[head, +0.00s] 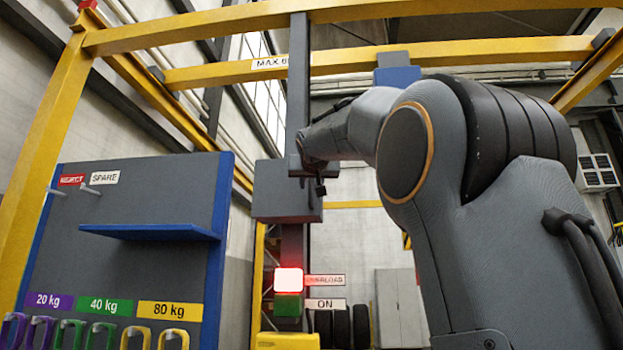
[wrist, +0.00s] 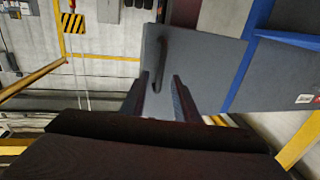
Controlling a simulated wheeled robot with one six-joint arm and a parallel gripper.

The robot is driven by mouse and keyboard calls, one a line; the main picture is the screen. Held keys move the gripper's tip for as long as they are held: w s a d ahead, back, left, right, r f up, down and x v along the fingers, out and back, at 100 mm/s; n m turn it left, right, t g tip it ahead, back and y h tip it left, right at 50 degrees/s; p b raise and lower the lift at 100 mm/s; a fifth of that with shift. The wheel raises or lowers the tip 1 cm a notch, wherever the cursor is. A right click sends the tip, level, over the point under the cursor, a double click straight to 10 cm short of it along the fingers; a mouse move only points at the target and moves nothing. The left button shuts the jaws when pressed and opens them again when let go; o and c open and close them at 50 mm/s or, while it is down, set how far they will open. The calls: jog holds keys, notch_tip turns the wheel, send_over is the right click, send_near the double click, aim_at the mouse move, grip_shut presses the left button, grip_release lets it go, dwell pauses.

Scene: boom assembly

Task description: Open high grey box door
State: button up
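The high grey box (head: 287,203) is mounted on a dark vertical column in the head view, above a red lit lamp. In the wrist view its grey door (wrist: 205,68) fills the middle, with a dark curved bar handle (wrist: 164,55) near its left edge. The door looks closed, but its edges are partly hidden. My gripper (wrist: 162,90) is open, and the handle's near end shows between its two dark fingers. I cannot tell whether the fingers touch the handle. In the head view my gripper (head: 314,183) is small and dark in front of the box.
A grey board (head: 140,200) with blue edges, a shelf and coloured weight labels stands at the left. The red lamp (head: 288,280) glows beside an overload sign, above an ON sign (head: 325,305). Yellow beams (head: 380,62) run overhead. My arm covers the right side.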

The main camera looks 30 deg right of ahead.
jog(key=shift+p+x, duration=0.3)
jog(key=shift+x, duration=0.5)
grip_shut()
